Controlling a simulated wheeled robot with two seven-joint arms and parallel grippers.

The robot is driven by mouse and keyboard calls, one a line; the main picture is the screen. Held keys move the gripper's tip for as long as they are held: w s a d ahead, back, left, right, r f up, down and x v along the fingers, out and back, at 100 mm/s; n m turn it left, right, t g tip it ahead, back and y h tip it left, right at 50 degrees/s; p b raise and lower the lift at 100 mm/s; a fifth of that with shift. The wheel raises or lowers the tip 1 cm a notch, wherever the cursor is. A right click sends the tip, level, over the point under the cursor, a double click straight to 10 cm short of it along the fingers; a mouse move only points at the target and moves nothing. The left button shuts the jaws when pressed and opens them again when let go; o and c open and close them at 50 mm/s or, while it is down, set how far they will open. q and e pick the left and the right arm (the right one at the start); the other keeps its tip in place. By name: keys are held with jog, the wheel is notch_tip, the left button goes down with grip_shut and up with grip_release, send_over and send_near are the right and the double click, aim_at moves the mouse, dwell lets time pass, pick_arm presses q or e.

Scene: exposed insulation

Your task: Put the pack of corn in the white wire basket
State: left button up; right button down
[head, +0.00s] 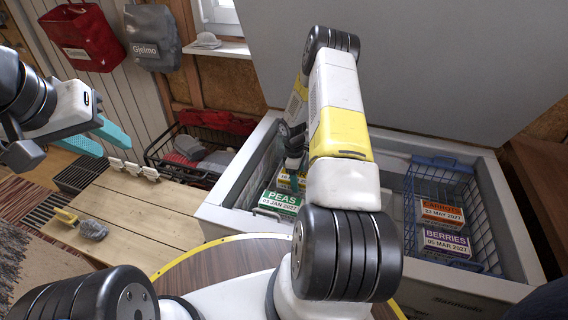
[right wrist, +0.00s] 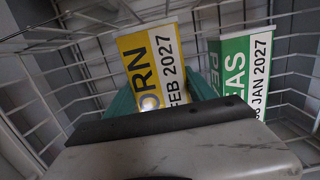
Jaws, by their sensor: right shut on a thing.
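The yellow-and-white pack of corn (right wrist: 152,58) is between the teal fingers of my right gripper (right wrist: 162,92), which is shut on it. In the head view a small part of the corn pack (head: 288,178) shows behind the peas, with my right arm covering much of that area. The pack is inside the white wire basket (right wrist: 50,104), low among its wires; I cannot tell whether it touches the bottom. The basket (head: 262,163) is in the left part of the open freezer. My left gripper (head: 116,150) is open and empty at the far left.
A green pack of peas (right wrist: 243,70) stands right beside the corn; it also shows in the head view (head: 281,203). A blue wire basket (head: 440,172) at the right holds carrots (head: 441,214) and berries (head: 446,243). A wooden bench (head: 130,205) stands left of the freezer (head: 218,213).

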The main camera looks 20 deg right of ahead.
jog(key=shift+f, duration=0.85)
jog(key=shift+c, duration=1.6)
grip_release()
jog(key=shift+f, duration=0.15)
